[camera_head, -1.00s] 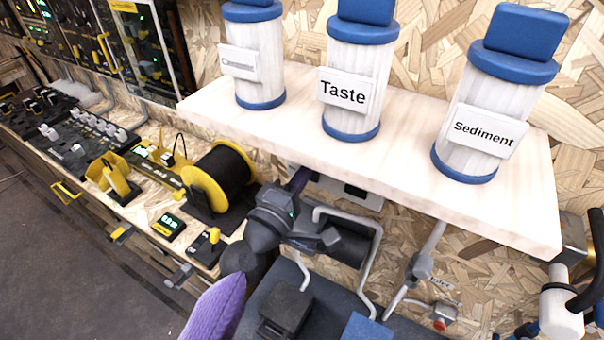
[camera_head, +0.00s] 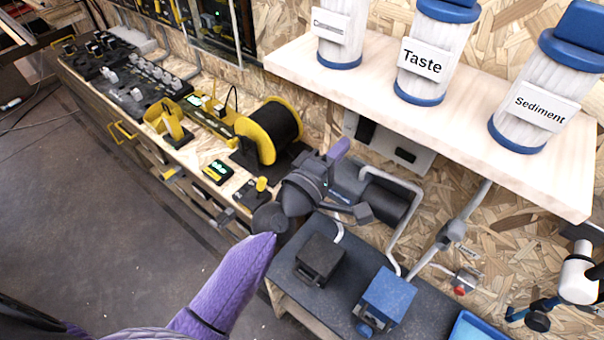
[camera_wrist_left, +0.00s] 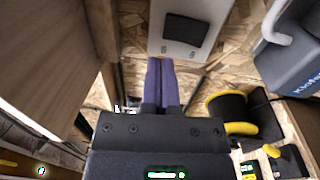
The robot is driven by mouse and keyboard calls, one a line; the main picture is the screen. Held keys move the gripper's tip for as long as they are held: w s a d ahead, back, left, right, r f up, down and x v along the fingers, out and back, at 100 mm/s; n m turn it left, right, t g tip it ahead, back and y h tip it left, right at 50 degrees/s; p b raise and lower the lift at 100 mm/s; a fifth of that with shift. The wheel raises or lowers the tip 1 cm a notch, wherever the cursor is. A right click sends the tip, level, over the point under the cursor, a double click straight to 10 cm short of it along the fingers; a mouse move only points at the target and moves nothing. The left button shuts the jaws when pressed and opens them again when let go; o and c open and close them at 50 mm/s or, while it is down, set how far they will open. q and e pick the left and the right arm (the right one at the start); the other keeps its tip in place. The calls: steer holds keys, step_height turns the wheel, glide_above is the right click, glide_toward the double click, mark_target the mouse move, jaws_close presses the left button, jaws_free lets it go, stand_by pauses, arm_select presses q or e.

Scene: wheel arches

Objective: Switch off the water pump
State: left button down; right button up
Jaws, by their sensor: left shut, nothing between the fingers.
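My left gripper (camera_head: 341,147) has its purple fingers shut and empty, pointing at the wall under the wooden shelf. It also shows in the left wrist view (camera_wrist_left: 160,66). A pale panel with a dark rocker switch (camera_head: 366,130) is on the wall just beyond the fingertips. In the left wrist view the switch (camera_wrist_left: 185,30) is above and slightly right of the fingertips. I cannot tell whether they touch the panel. A dark grey pump body (camera_head: 385,205) with pale pipes lies below the panel, partly behind my wrist. My right gripper is not in view.
The shelf (camera_head: 300,65) with several labelled filter canisters overhangs the panel. A yellow cable reel (camera_head: 262,140) stands left of my gripper. A black box (camera_head: 320,258) and a blue box (camera_head: 388,297) sit on a dark top in front. The floor at left is clear.

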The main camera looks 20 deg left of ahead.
arm_select(q)
steer(key=r+v, duration=0.1)
steer(key=v, duration=0.6)
steer(key=shift+r, duration=0.3)
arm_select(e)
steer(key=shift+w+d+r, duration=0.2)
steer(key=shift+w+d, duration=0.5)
arm_select(q)
steer(key=shift+f, duration=0.1)
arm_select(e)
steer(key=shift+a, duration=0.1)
